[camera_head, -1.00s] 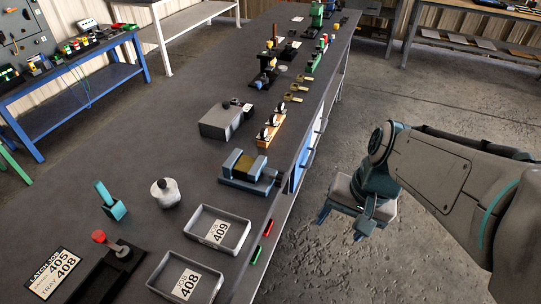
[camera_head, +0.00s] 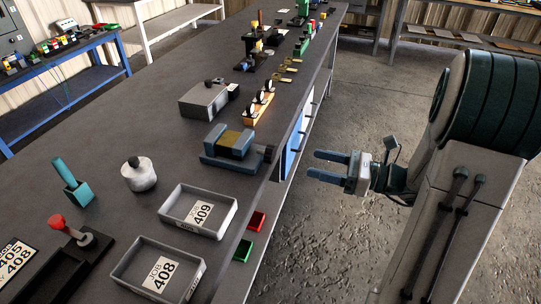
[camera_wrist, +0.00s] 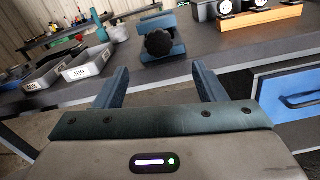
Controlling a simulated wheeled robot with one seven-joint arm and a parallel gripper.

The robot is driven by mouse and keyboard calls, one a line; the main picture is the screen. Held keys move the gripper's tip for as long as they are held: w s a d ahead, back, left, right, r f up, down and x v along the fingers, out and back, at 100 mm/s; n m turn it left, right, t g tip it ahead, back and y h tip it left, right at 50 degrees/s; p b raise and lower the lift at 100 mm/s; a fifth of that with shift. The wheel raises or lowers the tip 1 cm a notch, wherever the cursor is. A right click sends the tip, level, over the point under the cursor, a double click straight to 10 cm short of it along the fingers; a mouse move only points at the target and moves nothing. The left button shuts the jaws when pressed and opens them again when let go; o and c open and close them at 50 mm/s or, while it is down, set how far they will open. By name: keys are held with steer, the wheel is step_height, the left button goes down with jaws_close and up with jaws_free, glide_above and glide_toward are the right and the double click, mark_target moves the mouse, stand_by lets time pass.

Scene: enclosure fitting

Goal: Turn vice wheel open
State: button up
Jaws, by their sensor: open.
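The vice (camera_head: 228,146) is a blue-grey block with a brownish piece between its jaws, on the bench near its right edge. Its dark wheel (camera_head: 267,153) faces the aisle at the bench edge. In the wrist view the wheel (camera_wrist: 158,43) is a dark lobed knob, ahead of and between my fingers, with the vice (camera_wrist: 176,24) behind it. My gripper (camera_head: 316,169) is open and empty, off the bench to the right of the wheel and apart from it. Its two blue fingers point towards the bench; they also show in the wrist view (camera_wrist: 158,88).
Trays marked 409 (camera_head: 198,210) and 408 (camera_head: 158,271) lie in front of the vice. A grey box (camera_head: 204,100) and a wooden rack with round dials (camera_head: 259,107) stand behind it. A blue drawer front (camera_wrist: 296,92) with a handle is below the bench edge. Open floor lies to the right.

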mark_target(274, 154)
steer(key=x, duration=1.2)
steer(key=shift+a, duration=0.35)
steer(key=shift+b, duration=0.3)
steer(key=c, duration=1)
